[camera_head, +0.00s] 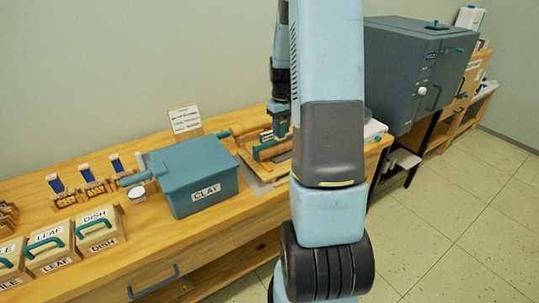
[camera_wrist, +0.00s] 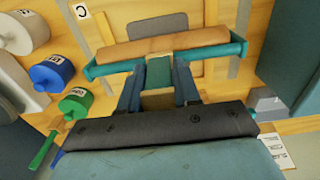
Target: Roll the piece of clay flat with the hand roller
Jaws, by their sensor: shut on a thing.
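The hand roller, a wooden cylinder in a teal frame, shows across the upper wrist view (camera_wrist: 175,45) and low over the bench in the head view (camera_head: 272,150). My gripper (camera_wrist: 158,82) is shut on its handle, with a blue finger on each side; it also shows in the head view (camera_head: 281,122), partly behind my arm. A flat dark grey piece with rounded corners, which looks like the clay (camera_wrist: 158,25), lies just beyond the roller on a wooden board. The roller covers its near edge, and I cannot tell whether they touch. I cannot make out the clay in the head view.
A blue box marked CLAY (camera_head: 200,178) stands left of the roller on the wooden bench (camera_head: 135,240). A wooden rolling pin (camera_head: 250,127) lies behind it. Blue (camera_wrist: 52,73) and green (camera_wrist: 75,103) jars show at left in the wrist view. A grey kiln (camera_head: 405,70) stands right.

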